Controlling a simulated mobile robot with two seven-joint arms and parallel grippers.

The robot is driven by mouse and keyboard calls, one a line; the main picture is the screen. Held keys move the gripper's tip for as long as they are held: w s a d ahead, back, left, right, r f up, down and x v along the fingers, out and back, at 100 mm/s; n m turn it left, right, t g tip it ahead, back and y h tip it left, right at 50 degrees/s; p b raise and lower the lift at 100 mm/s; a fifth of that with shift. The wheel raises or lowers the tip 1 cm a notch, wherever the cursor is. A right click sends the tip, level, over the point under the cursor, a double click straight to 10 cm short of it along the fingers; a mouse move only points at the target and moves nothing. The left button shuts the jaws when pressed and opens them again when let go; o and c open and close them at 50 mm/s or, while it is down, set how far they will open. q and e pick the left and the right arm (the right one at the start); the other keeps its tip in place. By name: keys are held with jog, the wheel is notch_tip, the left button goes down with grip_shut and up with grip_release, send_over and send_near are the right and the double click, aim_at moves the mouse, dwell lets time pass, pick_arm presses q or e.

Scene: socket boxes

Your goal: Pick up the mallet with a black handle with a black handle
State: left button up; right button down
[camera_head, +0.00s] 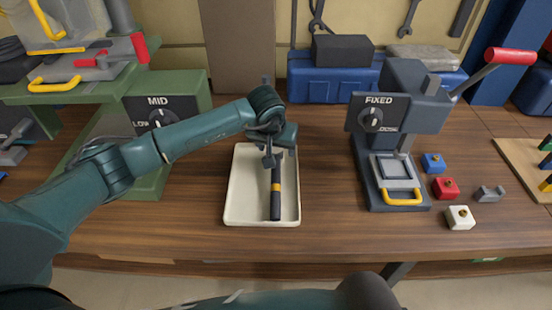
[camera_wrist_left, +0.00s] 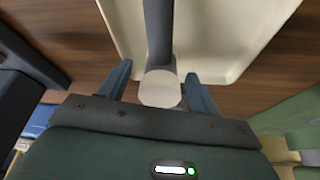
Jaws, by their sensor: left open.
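The mallet (camera_head: 276,203) lies in the cream tray (camera_head: 232,205). Its black handle has a yellow band and points toward the front of the table. My left gripper (camera_head: 270,158) is over the far end of the mallet and partly hides its head. In the left wrist view, the open fingers (camera_wrist_left: 160,90) are on either side of the mallet's pale round head (camera_wrist_left: 160,86), with gaps visible. The dark handle runs away between them over the tray (camera_wrist_left: 215,35). I cannot tell the exact height of the fingers. My right gripper is not in view.
A press marked FIXED (camera_head: 400,120) with a red lever stands right of the tray. A green machine marked MID (camera_head: 165,115) stands to the left. Blue (camera_head: 433,163), red (camera_head: 445,188) and white (camera_head: 460,217) blocks lie at the right. A blue toolbox (camera_head: 330,85) is behind.

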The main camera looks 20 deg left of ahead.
pick_arm(q)
jog(key=shift+f, duration=0.15)
jog(key=shift+w, duration=0.1)
grip_shut()
dwell(0.5)
